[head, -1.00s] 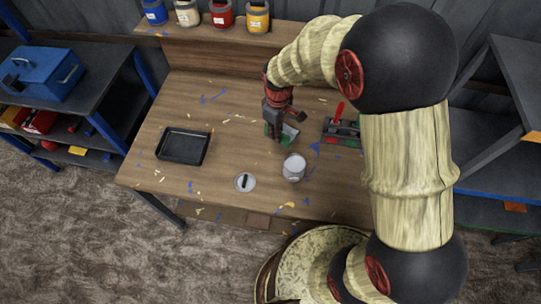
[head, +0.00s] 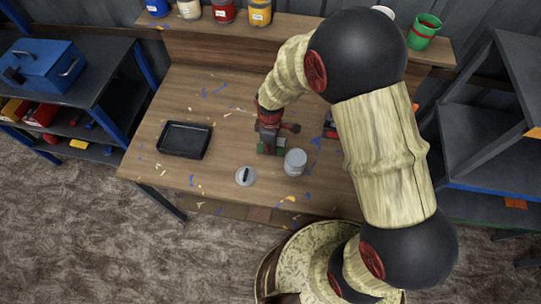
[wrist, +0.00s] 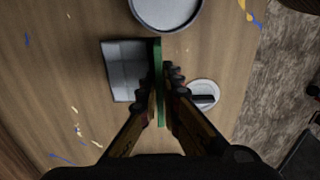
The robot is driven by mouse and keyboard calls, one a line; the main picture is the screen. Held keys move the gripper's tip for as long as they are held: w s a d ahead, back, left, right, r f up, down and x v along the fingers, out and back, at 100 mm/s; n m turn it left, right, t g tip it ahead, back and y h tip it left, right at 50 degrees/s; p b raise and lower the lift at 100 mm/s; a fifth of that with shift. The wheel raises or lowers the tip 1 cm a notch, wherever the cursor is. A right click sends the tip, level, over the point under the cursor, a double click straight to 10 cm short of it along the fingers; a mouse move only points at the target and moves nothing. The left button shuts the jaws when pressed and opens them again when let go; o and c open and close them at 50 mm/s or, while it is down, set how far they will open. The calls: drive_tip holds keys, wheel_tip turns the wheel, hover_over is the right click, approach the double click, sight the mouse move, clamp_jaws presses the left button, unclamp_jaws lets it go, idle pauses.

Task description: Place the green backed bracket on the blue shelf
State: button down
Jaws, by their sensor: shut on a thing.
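The green backed bracket (wrist: 158,60), a green plate with a grey plate (wrist: 124,70) standing off one side, is between my fingers in the wrist view. My gripper (wrist: 162,92) is shut on the green plate. In the head view my gripper (head: 268,148) points down low over the workbench, left of a grey can; only a bit of the bracket (head: 276,151) shows there. I cannot tell whether the bracket touches the bench. Blue shows on a left rack's posts (head: 145,70) and on a right rack's shelf edge (head: 482,189).
The workbench (head: 225,115) holds a black tray (head: 184,139), a grey can (head: 295,162), a round lid (head: 245,176) and scattered scraps. A red and black item is partly hidden behind my arm. A blue toolbox (head: 43,68) stands on the left rack.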

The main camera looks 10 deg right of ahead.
drive_tip(key=shift+f+b, duration=0.4)
drive_tip(key=shift+f, duration=2.3)
drive_tip(key=shift+f, duration=0.2)
drive_tip(key=c, duration=2.1)
unclamp_jaws()
drive_tip(key=shift+c, duration=0.2)
drive_tip(key=shift+o, duration=0.7)
